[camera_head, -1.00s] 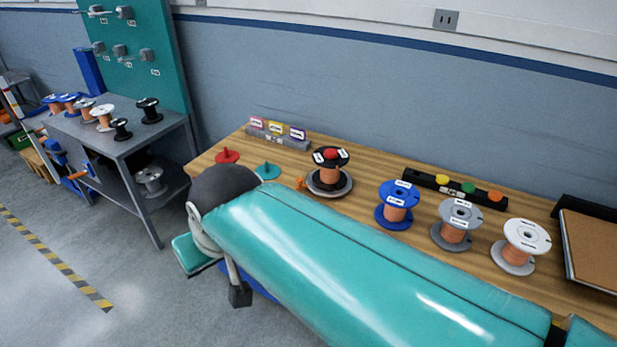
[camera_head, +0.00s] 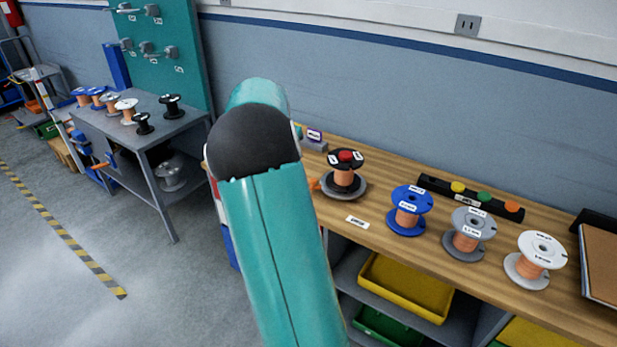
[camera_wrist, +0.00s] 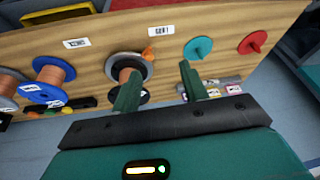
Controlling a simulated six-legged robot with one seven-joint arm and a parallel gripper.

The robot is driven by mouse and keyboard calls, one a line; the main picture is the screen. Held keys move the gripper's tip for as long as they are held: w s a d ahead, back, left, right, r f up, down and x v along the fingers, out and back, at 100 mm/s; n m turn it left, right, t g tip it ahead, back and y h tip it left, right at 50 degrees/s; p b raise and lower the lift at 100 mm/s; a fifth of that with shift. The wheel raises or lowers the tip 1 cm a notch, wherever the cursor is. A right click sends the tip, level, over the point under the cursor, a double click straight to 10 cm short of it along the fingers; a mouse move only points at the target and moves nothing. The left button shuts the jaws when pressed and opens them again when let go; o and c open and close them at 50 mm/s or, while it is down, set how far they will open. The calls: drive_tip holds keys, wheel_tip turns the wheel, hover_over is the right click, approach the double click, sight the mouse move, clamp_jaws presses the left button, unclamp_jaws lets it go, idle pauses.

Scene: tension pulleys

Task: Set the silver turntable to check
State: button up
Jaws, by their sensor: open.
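The silver turntable (camera_head: 361,189) is a grey disc on the wooden bench with an orange tab (camera_head: 314,184) at its left edge. A copper-wound spool with a black top (camera_head: 345,160) and red knob stands on it. In the wrist view, the turntable (camera_wrist: 112,64) lies beyond my left finger, its orange tab (camera_wrist: 148,52) pointing toward the upper right. My gripper (camera_wrist: 160,72) is open and empty, above the bench; the left finger overlaps the spool in the picture, and contact cannot be told. In the head view my arm hides the gripper. The labels are too small to read.
Blue (camera_head: 410,200), grey (camera_head: 470,228) and white (camera_head: 540,255) spools stand to the right, before a black bar (camera_head: 440,188) with coloured buttons. Teal (camera_wrist: 198,48) and red (camera_wrist: 252,42) discs with pegs lie past the right finger. A white label (camera_head: 357,222) lies near the front edge.

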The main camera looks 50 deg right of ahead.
drive_tip(key=m+g+h, duration=0.1)
drive_tip(key=m, duration=0.1)
approach(313, 179)
drive_tip(key=x, duration=0.8)
drive_tip(key=shift+f, duration=0.2)
clamp_jaws()
